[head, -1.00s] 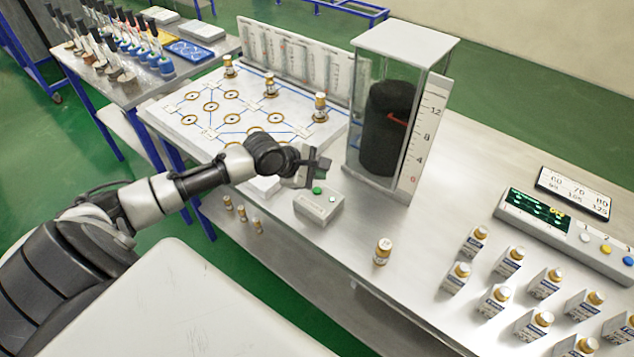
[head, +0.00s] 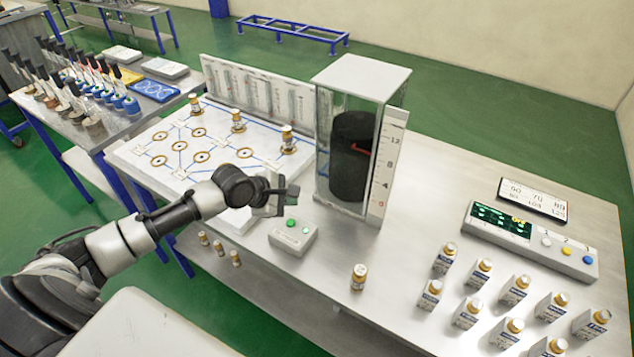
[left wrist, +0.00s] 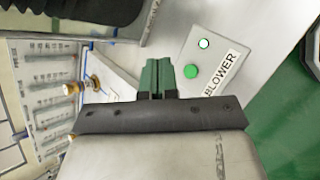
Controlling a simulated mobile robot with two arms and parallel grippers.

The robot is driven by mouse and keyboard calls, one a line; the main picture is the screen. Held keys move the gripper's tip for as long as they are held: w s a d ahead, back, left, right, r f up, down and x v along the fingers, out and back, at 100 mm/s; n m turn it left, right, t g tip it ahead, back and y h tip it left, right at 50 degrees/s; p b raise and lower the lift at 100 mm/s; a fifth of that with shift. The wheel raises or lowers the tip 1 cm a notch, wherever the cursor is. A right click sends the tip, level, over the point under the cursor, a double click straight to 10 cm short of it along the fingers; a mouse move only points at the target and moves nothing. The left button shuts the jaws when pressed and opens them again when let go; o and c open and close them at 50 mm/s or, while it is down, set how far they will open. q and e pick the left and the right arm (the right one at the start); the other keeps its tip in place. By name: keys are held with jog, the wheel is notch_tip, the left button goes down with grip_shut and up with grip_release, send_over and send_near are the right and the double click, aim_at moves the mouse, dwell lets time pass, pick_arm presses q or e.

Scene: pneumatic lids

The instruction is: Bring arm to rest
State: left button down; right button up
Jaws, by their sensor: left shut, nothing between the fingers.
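My left gripper (head: 281,197) is shut and empty. It hangs above the steel table, just left of the clear cylinder case and behind the blower box (head: 293,236). In the left wrist view its closed green fingertips (left wrist: 157,76) are together with nothing between them. The box, with a green button and a label reading BLOWER, also shows in that view (left wrist: 212,66), apart from the fingers. My left arm reaches in from the lower left. My right gripper is in neither view.
The clear case (head: 350,145) with a dark column stands close right of the gripper. A white board (head: 180,140) with rings and several capped vials lies to the left. One vial (head: 358,278) stands alone in front; several labelled ones (head: 516,290) stand front right, near a button console (head: 530,240).

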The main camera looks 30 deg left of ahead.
pick_arm(q)
jog(key=shift+d, duration=0.1)
jog(key=s+d+f+m+g, duration=0.2)
jog(key=s+d+f+m, duration=0.3)
jog(key=s+d+m, duration=0.65)
jog(key=s+r+m+g+y, duration=0.2)
jog(key=s+m+y, duration=0.2)
jog(key=s+m, duration=0.95)
notch_tip(320, 180, down, 27)
jog(key=s+n+g+b, duration=0.2)
jog(key=b, duration=0.1)
jog(key=s+a+f+b, duration=0.2)
jog(key=s+a+f, duration=0.1)
jog(key=s+f, duration=1.3)
notch_tip(320, 180, down, 4)
jog(key=shift+m+g+b, duration=0.3)
jog(key=shift+g, duration=0.1)
